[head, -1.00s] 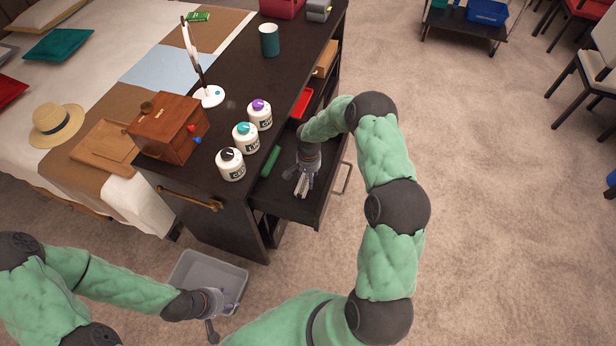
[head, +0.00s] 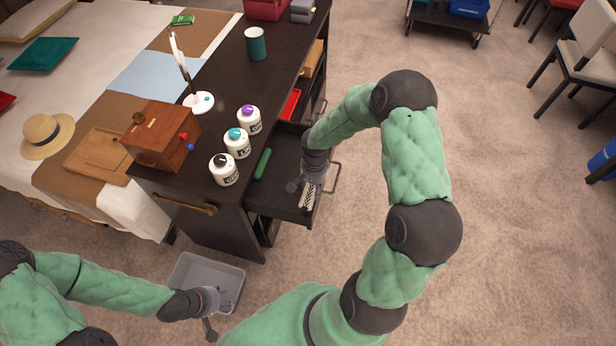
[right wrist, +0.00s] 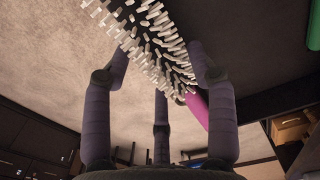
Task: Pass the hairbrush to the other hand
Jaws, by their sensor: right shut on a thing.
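The hairbrush (head: 308,197) is in my right gripper (head: 304,188), over the front part of the open dark drawer (head: 271,200). In the right wrist view the hairbrush (right wrist: 152,38) shows white bristles and a bit of pink, and my right gripper's purple fingers (right wrist: 160,85) close around it. Part of the brush is out of frame there. In the head view it is small and partly covered by the gripper. My left gripper (head: 216,314) is at the lower left near the grey bin, its fingers spread and empty, well apart from the brush.
A green cylinder (head: 262,163) lies in the drawer. Several white bottles with coloured caps (head: 237,143) and a wooden box (head: 160,136) stand on the dark cabinet top. A grey bin (head: 185,269) sits on the floor below.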

